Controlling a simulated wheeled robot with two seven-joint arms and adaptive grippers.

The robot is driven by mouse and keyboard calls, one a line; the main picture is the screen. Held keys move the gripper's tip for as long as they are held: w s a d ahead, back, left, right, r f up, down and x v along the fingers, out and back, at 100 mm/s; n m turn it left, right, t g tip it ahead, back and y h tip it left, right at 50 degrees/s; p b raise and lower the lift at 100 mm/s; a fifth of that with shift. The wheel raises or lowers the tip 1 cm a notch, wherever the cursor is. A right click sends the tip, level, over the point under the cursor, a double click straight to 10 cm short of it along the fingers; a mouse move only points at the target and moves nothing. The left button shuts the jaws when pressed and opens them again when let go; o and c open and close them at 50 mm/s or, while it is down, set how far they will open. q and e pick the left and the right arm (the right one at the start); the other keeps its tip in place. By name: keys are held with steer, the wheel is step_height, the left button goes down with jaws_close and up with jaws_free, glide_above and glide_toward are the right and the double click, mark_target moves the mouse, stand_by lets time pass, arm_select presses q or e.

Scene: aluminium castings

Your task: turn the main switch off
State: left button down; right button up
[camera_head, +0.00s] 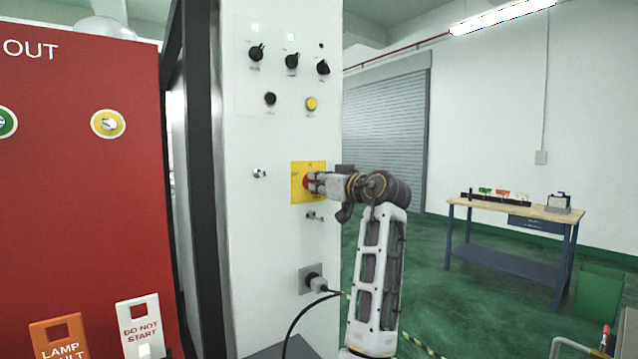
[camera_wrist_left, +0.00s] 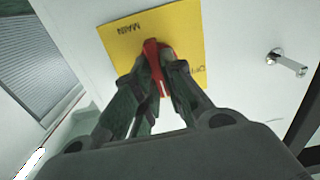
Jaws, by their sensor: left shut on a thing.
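The main switch is a red handle (camera_wrist_left: 153,52) on a yellow plate (camera_wrist_left: 186,33), fixed to a white cabinet face. In the wrist view the plate appears turned, with the word MAIN upside down. My left gripper (camera_wrist_left: 157,84) is shut on the red handle, with a finger on each side of it. In the head view the yellow plate (camera_head: 308,166) is at the middle of the picture, and my left gripper (camera_head: 313,183) meets the handle from the right. The fingers partly hide the handle, so its exact angle is hard to tell. My right gripper is not in view.
Knobs (camera_head: 292,62) and a yellow button (camera_head: 311,104) sit higher on the cabinet. A metal fitting (camera_head: 314,216) is just below the plate. A plugged socket (camera_head: 312,279) with a black cable is lower. A red board (camera_head: 80,200) stands left; a workbench (camera_head: 515,207) stands right.

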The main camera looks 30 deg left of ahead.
arm_select(q)
steer(key=shift+n+b, duration=0.3)
steer(key=shift+n, duration=1)
steer(key=n+b, duration=0.1)
steer(key=n, duration=0.2)
steer(key=shift+s+f+b, duration=0.1)
steer(key=shift+s+b, duration=0.05)
steer(key=shift+b, duration=0.15)
steer(key=shift+s+a+f+n+b, duration=0.1)
steer(key=shift+n+b, duration=0.9)
steer(key=shift+n, duration=2.1)
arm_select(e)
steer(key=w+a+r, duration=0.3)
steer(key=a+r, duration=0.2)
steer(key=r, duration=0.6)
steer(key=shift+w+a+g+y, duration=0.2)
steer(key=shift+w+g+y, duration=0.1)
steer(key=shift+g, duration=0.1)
arm_select(q)
steer(key=c, duration=1.5)
jaws_free()
